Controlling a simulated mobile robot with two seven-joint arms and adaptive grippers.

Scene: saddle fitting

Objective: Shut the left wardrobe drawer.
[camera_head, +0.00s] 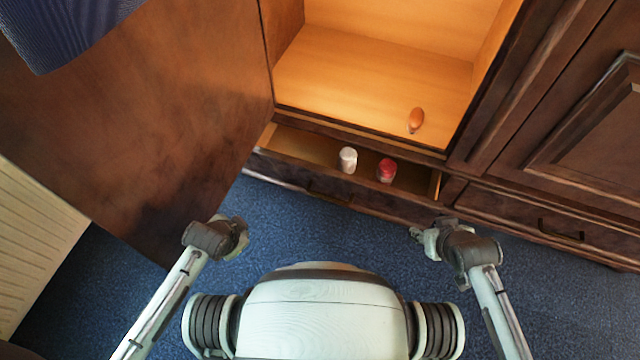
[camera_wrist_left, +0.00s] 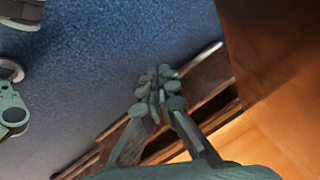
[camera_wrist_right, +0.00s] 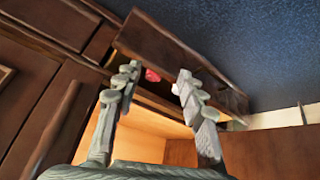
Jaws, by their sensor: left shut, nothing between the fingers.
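The left wardrobe drawer (camera_head: 322,190) is pulled out below the open compartment. Its dark wooden front also shows in the right wrist view (camera_wrist_right: 175,48), and part of the drawer shows in the left wrist view (camera_wrist_left: 207,80). A white can (camera_head: 348,160) and a red can (camera_head: 387,170) stand inside. My left gripper (camera_head: 243,236) is shut and empty, in front of the drawer's left end. Its fingertips (camera_wrist_left: 158,88) meet in the left wrist view. My right gripper (camera_head: 415,234) is in front of the drawer's right end. Its fingers (camera_wrist_right: 158,80) are apart and empty.
The wardrobe door (camera_head: 150,110) stands open on the left, near my left arm. An orange-brown object (camera_head: 416,120) is in the lit compartment (camera_head: 370,75). The right drawer (camera_head: 545,225) is shut. Blue carpet (camera_head: 335,230) is clear before the drawers.

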